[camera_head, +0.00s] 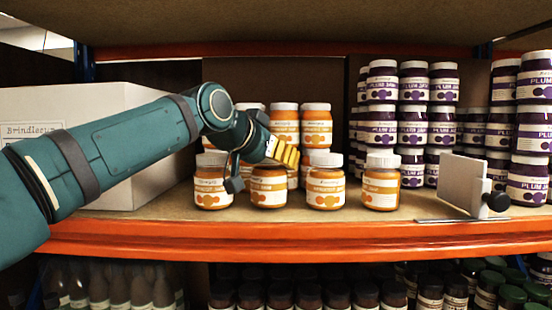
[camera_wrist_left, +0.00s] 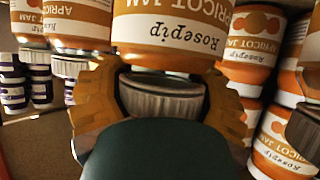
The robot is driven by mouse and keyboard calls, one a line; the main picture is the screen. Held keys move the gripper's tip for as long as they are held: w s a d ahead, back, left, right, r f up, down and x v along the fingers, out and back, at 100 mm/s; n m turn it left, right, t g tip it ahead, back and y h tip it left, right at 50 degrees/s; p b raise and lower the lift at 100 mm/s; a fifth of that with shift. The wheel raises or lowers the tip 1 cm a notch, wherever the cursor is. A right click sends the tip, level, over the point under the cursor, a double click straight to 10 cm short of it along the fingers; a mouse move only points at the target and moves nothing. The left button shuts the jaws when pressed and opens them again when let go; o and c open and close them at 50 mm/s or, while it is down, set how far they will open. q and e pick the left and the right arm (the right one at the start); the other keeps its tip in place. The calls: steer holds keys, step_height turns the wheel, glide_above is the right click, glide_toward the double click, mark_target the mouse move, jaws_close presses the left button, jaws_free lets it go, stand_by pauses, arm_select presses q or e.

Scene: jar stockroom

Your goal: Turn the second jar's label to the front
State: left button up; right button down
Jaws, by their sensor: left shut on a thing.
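Several orange apricot jam jars with pale lids form a front row on the shelf. The second jar (camera_head: 268,188) from the left shows part of its white and orange label in the head view; my gripper covers its top. My left gripper (camera_head: 272,150), with yellow fingers, is at its lid from above. In the left wrist view, upside down, the fingers close around a grey lid (camera_wrist_left: 162,98). The label of that jar (camera_wrist_left: 165,22) faces the camera there, reading "Rosepip" and "Apricot Jam". My right gripper is out of view.
The first jar (camera_head: 212,184) and third jar (camera_head: 325,184) stand close on either side, the fourth jar (camera_head: 381,184) to the right. More apricot jars (camera_head: 316,124) are stacked behind. A white box (camera_head: 100,105), plum jam jars (camera_head: 413,125) and a white panel stand (camera_head: 460,182) flank them.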

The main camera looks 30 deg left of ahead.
arm_select(q)
steer(key=shift+r+n+y, duration=0.15)
steer(key=shift+n+y, duration=0.25)
steer(key=shift+a+n+y, duration=0.15)
steer(key=shift+n+y, duration=0.75)
steer(key=shift+y, duration=0.1)
steer(key=n+y, duration=0.2)
steer(key=n+g+y, duration=0.1)
steer(key=shift+a, duration=0.25)
steer(key=shift+s+a+n+g+y, duration=0.1)
steer(key=shift+n+g+y, duration=0.25)
steer(key=shift+n+y, duration=0.45)
steer(key=shift+s+a+n+g+y, duration=0.1)
steer(key=shift+n+g+y, duration=0.25)
steer(key=shift+n+y, duration=0.4)
steer(key=shift+f, duration=0.35)
steer(key=o, duration=1.4)
steer(key=shift+f, duration=0.1)
steer(key=v, duration=1.2)
steer(key=shift+r, duration=0.25)
